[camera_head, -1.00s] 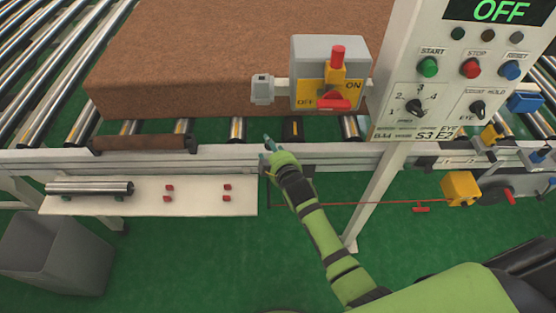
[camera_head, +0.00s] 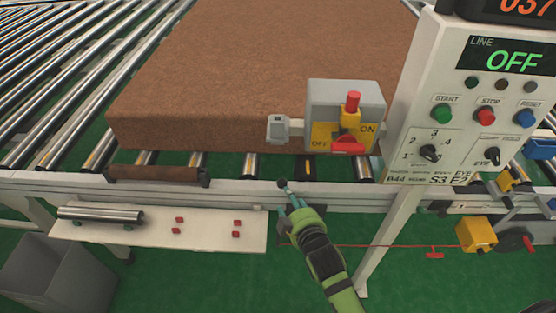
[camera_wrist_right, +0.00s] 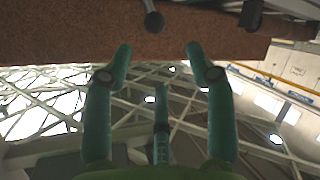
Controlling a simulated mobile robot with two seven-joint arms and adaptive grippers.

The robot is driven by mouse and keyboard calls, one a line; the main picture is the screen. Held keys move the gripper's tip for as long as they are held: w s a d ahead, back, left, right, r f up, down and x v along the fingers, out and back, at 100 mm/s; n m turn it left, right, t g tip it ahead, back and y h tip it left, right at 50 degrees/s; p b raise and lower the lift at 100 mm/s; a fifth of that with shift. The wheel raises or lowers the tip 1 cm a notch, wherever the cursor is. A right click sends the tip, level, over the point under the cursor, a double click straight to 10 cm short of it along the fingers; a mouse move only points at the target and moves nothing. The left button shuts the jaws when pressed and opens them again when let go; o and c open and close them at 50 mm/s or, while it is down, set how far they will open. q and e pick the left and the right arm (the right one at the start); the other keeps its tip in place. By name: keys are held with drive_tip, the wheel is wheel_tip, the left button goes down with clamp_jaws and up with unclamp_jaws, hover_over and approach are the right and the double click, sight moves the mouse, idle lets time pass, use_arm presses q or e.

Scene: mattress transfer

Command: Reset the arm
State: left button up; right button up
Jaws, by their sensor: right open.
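My right gripper (camera_head: 290,192) is in front of the conveyor's front rail, below the switch box, with nothing in its fingers. In the right wrist view its teal fingers (camera_wrist_right: 160,75) are spread apart and empty, with the brown mattress surface across the top of the picture. The brown mattress (camera_head: 270,60) lies on the rollers behind the rail. My left gripper is not in view.
A grey and yellow switch box (camera_head: 345,95) with a red handle stands behind the rail. A white control panel (camera_head: 470,90) reads OFF. A white shelf (camera_head: 205,230) holds a loose roller (camera_head: 100,214). A grey bin (camera_head: 60,275) stands at lower left.

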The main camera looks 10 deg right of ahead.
drive_tip(key=s+f+m+g, duration=0.1)
drive_tip(key=s+f+g, duration=0.1)
drive_tip(key=s+f, duration=0.5)
drive_tip(key=s+f+g, duration=0.2)
drive_tip(key=s+f, duration=0.1)
drive_tip(key=f, duration=0.8)
drive_tip(key=s+f+m+g, duration=0.1)
drive_tip(key=s+f+g, duration=0.1)
drive_tip(key=s+f, duration=0.5)
drive_tip(key=s+d+f+m+g, duration=0.1)
drive_tip(key=s+d+f+g, duration=0.1)
drive_tip(key=s+f, duration=0.3)
drive_tip(key=s+d+f+m+g, duration=0.1)
drive_tip(key=s+f, duration=0.4)
drive_tip(key=s, duration=0.7)
drive_tip(key=s+d+f+m+g, duration=0.1)
drive_tip(key=s+d+f+g, duration=0.2)
drive_tip(key=s, duration=0.5)
wheel_tip(320, 180, down, 3)
drive_tip(key=shift+s+d+r+m+g+h, duration=0.1)
drive_tip(key=shift+s+d+m+g+h, duration=0.25)
drive_tip(key=shift+d, duration=0.4)
drive_tip(key=shift+w, duration=0.1)
drive_tip(key=c, duration=0.3)
drive_tip(key=shift+c, duration=0.2)
